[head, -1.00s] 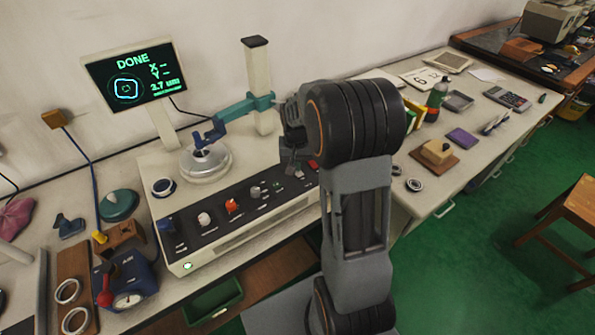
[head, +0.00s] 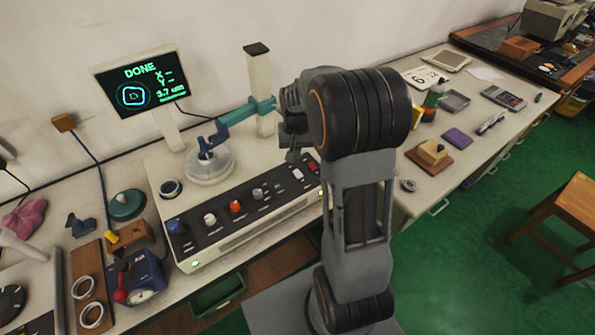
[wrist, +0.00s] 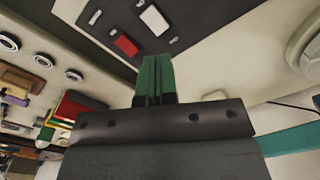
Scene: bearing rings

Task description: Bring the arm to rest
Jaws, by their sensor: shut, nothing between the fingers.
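My arm stands at the middle right of the head view, its upper link raised and its forearm pointing away from the camera. My gripper (head: 294,155) is partly hidden behind the arm, above the right end of the measuring machine's control panel (head: 243,207). In the wrist view the gripper's green fingers (wrist: 154,80) are together with nothing between them. The panel with its red and white buttons lies below them. The machine's monitor (head: 140,84) reads DONE and 3.7 um.
A round spindle table (head: 210,167) sits under the teal probe arm (head: 236,115), left of my gripper. Two rings lie on a wooden board (head: 88,290) at the lower left. A brown block (head: 432,153), a calculator (head: 504,97) and other items lie on the bench at right.

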